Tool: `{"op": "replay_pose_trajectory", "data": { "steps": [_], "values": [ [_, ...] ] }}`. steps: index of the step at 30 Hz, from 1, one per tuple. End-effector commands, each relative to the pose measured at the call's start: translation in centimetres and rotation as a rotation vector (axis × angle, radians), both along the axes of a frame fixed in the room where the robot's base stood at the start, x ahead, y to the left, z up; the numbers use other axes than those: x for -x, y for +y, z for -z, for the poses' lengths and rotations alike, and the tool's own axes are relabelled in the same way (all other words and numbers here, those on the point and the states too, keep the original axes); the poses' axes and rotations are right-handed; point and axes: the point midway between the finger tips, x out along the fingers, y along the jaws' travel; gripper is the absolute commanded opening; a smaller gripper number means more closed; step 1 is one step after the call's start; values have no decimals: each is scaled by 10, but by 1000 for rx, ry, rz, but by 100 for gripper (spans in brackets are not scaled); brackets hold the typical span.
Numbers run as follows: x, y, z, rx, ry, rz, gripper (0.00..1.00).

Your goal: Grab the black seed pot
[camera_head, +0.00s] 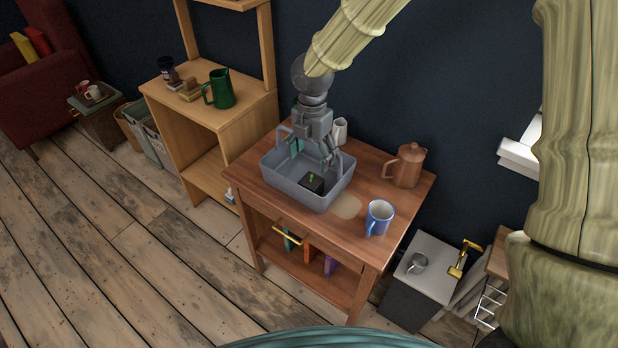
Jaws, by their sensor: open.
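The black seed pot (312,182) is a small dark square pot with a bit of green on top. It sits inside a grey open bin (284,190) on the wooden table. My gripper (319,167) points down into the bin, with its fingers apart just above and behind the pot. I cannot tell whether a fingertip touches the pot. A teal thing (295,148) shows in the back of the bin, partly hidden by my gripper.
On the table (344,232) a copper-brown pitcher (406,166) stands right of the bin and a blue mug (378,218) stands at the front right. A white jug (340,130) is close behind my gripper. A wooden shelf unit with a green pitcher (221,89) is at the left.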

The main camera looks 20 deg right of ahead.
Motion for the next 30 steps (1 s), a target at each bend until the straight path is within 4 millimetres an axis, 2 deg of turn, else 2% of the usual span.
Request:
{"op": "replay_pose_trajectory", "data": {
  "steps": [9,19,30],
  "values": [
    [-2,-12,46,1,9,18,74],
    [-4,-11,65,1,9,19,74],
    [-9,-6,104,1,9,17,74]
  ]
}}
